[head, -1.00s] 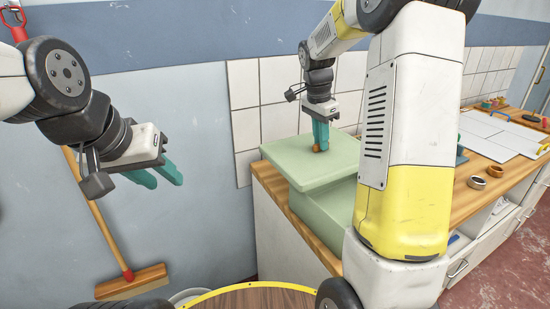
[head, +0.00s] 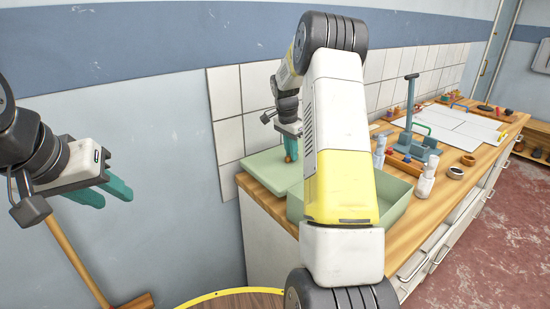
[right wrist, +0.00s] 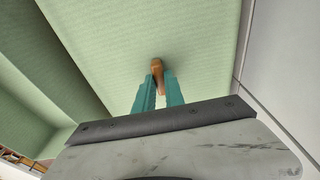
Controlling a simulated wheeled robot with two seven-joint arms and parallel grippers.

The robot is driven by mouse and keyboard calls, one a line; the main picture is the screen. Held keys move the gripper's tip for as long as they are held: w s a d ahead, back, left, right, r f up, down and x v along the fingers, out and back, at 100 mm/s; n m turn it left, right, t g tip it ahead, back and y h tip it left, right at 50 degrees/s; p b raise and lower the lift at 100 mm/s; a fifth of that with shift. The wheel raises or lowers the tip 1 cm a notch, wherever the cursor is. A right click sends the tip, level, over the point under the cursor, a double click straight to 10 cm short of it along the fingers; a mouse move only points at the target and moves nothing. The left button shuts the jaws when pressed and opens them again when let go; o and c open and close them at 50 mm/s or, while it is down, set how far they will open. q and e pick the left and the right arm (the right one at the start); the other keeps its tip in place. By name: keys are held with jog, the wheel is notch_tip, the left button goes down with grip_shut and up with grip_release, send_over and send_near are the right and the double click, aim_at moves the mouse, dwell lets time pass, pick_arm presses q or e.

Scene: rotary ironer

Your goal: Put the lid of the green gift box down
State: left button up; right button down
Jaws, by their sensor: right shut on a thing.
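The lid of the green gift box (head: 262,172) is a pale green flat panel with a brown knob (right wrist: 158,76). It is level at the back left end of the wooden counter, beside the box; I cannot tell whether it fully touches the wood. My right gripper (head: 290,150) is shut on the knob, and its teal fingers show on either side of it in the right wrist view (right wrist: 157,88). The open green box (head: 397,203) stands to the lid's right, partly hidden by my right arm. My left gripper (head: 106,194) is open and empty, in front of the wall.
The tiled wall (head: 228,103) is close behind the lid. Right of the box stand white bottles (head: 427,178), a blue-grey stand (head: 411,130), small round containers (head: 456,172) and a white board (head: 462,127). A broom (head: 78,262) leans at the left.

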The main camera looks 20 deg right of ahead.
aim_at(291, 162)
jog(key=shift+f, duration=1.9)
jog(key=c, duration=1.4)
grip_release()
jog(key=shift+f, duration=0.15)
